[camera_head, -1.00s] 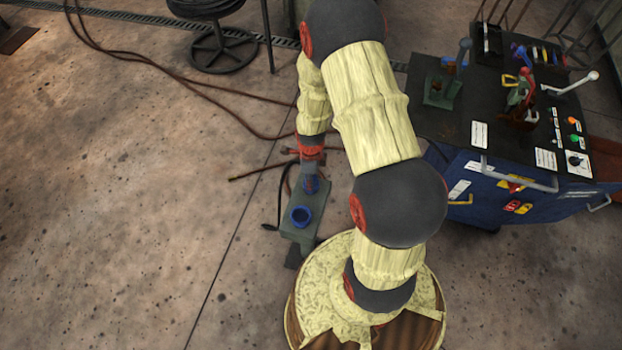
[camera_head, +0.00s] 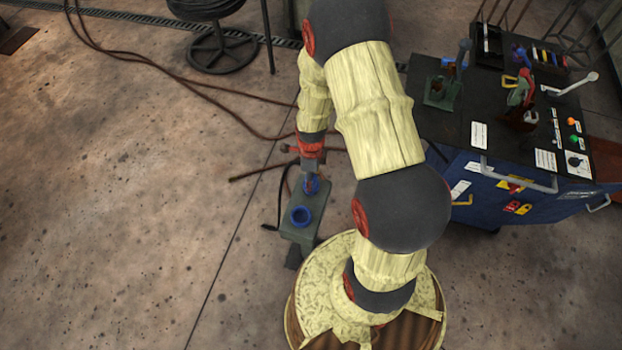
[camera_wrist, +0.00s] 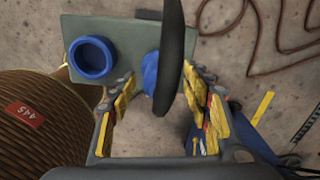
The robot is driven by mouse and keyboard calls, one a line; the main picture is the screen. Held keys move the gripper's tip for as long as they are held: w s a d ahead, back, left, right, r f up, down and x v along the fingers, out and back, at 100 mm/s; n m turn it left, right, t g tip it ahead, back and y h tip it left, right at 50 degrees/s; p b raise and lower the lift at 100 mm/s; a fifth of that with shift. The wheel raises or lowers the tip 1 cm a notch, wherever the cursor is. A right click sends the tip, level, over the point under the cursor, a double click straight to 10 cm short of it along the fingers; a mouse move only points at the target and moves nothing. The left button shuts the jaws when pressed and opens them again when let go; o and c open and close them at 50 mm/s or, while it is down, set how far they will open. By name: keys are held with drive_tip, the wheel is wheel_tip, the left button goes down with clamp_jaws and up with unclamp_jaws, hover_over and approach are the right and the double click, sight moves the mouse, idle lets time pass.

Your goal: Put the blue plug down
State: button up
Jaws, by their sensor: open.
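The blue plug (camera_wrist: 150,75) stands at the grey-green box (camera_wrist: 120,32), beside an empty-looking blue ring socket (camera_wrist: 91,58). In the wrist view a dark curved bar hides part of the plug, so I cannot tell how deep it sits. My gripper (camera_wrist: 162,92) is open, its yellow fingers spread wide to the left and right of the plug with gaps on both sides.
A blue cabinet with a black top (camera_head: 465,125) and levers stands at the right. A brown wound drum (camera_wrist: 35,125) lies close to my gripper at the left of the wrist view. Cables (camera_head: 215,97) cross the floor. A stool (camera_head: 222,50) stands behind; the left floor is clear.

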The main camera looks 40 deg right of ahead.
wheel_tip(320, 180, up, 10)
drive_tip(key=shift+r+p, duration=0.1)
drive_tip(key=shift+p, duration=0.6)
drive_tip(key=a+r+n+t, duration=0.1)
drive_tip(key=a+r+n, duration=0.2)
drive_tip(key=r+n, duration=0.5)
drive_tip(key=a+r+n+t, duration=0.2)
drive_tip(key=a+r+n, duration=0.15)
drive_tip(key=r, duration=0.85)
drive_tip(key=s+a+r+n+t, duration=0.1)
drive_tip(key=s+a+r+n, duration=0.1)
drive_tip(key=s+r+n, duration=0.4)
drive_tip(key=s+a+r+n+t, duration=0.1)
drive_tip(key=s+a+r+n, duration=0.2)
drive_tip(key=s+r+n, duration=0.3)
wheel_tip(320, 180, up, 2)
drive_tip(key=n, duration=0.3)
drive_tip(key=shift+s+a+r+t, duration=0.15)
drive_tip(key=shift+s+a+t, duration=0.05)
drive_tip(key=shift+a+t, duration=0.1)
wheel_tip(320, 180, down, 7)
drive_tip(key=b, duration=0.7)
